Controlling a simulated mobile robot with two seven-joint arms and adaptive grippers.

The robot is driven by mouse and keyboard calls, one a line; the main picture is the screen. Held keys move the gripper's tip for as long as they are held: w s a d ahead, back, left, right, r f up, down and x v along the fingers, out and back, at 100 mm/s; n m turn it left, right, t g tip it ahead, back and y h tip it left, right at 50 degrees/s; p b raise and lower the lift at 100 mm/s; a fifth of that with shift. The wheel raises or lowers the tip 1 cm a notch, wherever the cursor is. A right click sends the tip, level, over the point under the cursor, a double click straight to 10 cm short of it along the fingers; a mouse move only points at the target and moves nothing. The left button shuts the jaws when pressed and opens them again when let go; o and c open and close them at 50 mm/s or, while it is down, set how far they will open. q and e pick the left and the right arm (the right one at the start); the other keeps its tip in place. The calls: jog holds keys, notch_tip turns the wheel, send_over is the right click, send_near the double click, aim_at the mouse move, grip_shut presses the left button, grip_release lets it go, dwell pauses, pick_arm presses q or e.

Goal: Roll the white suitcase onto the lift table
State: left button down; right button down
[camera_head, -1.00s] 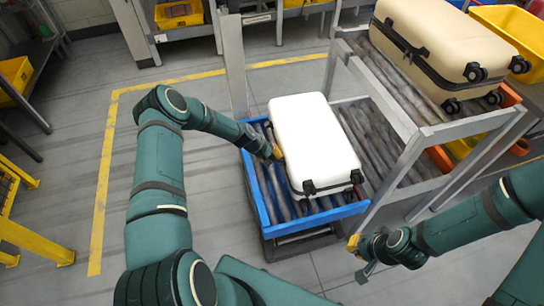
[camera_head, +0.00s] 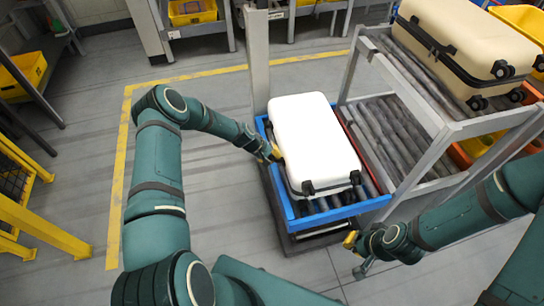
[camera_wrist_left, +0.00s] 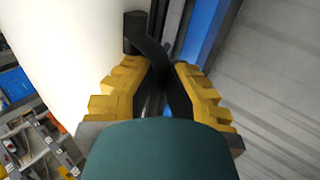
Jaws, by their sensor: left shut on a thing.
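The white suitcase (camera_head: 315,140) lies flat on the rollers of the blue-framed lift table (camera_head: 320,217), its black wheels towards me. My left gripper (camera_head: 273,153) is at the suitcase's left side. In the left wrist view the left gripper (camera_wrist_left: 163,80) is shut on a black handle (camera_wrist_left: 150,47) beside the white shell (camera_wrist_left: 60,50). My right gripper (camera_head: 356,254) is empty, with its fingers apart, in front of the table's right corner.
A grey roller rack (camera_head: 440,140) stands right of the lift table, with a cream suitcase (camera_head: 455,50) on its upper level. A grey post (camera_head: 257,60) rises behind the table's left corner. Yellow rails (camera_head: 45,230) stand at far left. Floor left of the table is clear.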

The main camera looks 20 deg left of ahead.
pick_arm(q)
jog(key=shift+s+a+r, duration=0.15)
jog(key=shift+a, duration=0.15)
jog(key=c, duration=1.1)
grip_release()
jog(key=shift+o, duration=0.2)
jog(key=shift+s, duration=0.1)
jog(key=v, duration=1.2)
